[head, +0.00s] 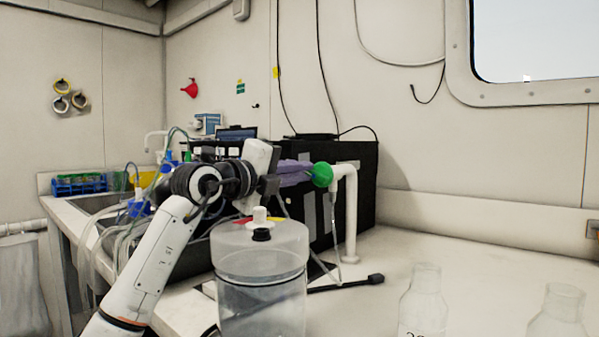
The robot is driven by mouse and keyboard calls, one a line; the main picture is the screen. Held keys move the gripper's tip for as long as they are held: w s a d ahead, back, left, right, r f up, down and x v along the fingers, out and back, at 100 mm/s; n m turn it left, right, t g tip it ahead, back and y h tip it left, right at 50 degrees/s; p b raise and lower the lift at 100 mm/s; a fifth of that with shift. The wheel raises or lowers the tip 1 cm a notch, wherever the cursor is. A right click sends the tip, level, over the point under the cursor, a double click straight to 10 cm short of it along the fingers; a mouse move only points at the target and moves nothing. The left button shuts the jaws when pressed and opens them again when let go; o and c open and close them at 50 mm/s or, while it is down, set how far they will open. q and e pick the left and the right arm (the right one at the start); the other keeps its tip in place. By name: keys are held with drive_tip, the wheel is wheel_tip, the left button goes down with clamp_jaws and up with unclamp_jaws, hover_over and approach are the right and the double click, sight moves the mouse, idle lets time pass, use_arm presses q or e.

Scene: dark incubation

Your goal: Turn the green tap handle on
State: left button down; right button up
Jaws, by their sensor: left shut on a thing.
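The green tap handle (322,174) is a round green knob at the near end of a white, hooked tap pipe (350,212) that stands on the bench. My left gripper (306,176) reaches in from the left, its fingers pointing right at the knob. It is shut on the green tap handle, though the exact contact at the fingertips is small and hard to make out. My right gripper is not in view.
A clear lidded vessel (262,290) stands in front of the tap, close to my left forearm. A black box (362,190) is behind. Two glass bottles (423,302) (560,315) stand front right. The bench (480,265) behind them is clear.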

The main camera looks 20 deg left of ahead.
use_arm(q)
drive_tip(key=c, duration=1.8)
unclamp_jaws()
drive_tip(key=v, duration=1)
drive_tip(key=shift+s+b, duration=0.15)
drive_tip(key=shift+b, duration=0.15)
